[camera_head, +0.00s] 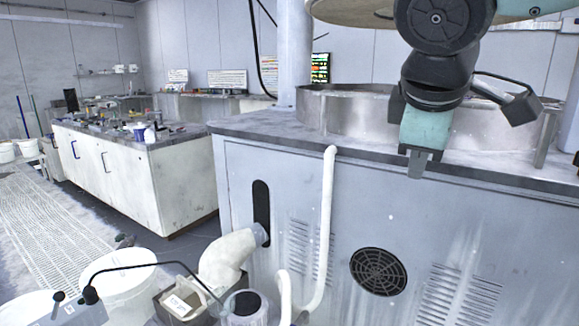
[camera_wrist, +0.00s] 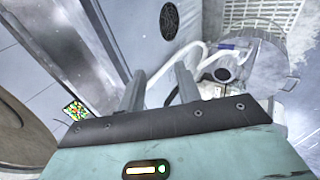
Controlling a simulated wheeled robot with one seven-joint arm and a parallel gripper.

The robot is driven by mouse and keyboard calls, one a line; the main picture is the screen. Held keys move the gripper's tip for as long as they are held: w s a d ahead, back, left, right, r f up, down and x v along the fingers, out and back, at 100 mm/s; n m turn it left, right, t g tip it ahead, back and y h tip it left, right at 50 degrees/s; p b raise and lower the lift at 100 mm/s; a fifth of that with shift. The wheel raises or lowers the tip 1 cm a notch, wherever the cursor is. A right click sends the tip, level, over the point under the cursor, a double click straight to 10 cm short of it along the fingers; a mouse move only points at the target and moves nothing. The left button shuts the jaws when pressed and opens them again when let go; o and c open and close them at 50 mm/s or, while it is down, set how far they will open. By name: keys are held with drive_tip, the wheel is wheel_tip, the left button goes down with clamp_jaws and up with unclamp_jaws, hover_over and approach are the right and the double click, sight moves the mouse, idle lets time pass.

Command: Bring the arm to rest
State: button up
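My gripper (camera_head: 417,165) hangs from the teal and black wrist at the upper right of the head view, fingers pointing down. It is in front of the grey machine cabinet's top edge, and the round metal basin (camera_head: 350,112) is behind it. In the wrist view the two fingers of my gripper (camera_wrist: 160,88) stand apart with nothing held between them. From the head camera the fingers overlap, so the gap does not show there.
The grey cabinet (camera_head: 390,210) has a round vent (camera_head: 378,271) and a white upright pipe (camera_head: 326,220).

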drive_tip(key=s+a+f+m+g+y, duration=0.2)
drive_tip(key=s+f+g, duration=0.1)
drive_tip(key=s+f, duration=0.7)
drive_tip(key=s+a+f+m+g+y, duration=0.2)
drive_tip(key=s+a+f+g, duration=0.15)
drive_tip(key=s+f, duration=0.6)
wheel_tip(320, 180, up, 16)
drive_tip(key=w+p, duration=0.1)
drive_tip(key=p, duration=1.7)
drive_tip(key=shift+d+p, duration=0.35)
drive_tip(key=shift+p, duration=0.05)
drive_tip(key=shift+w, duration=0.1)
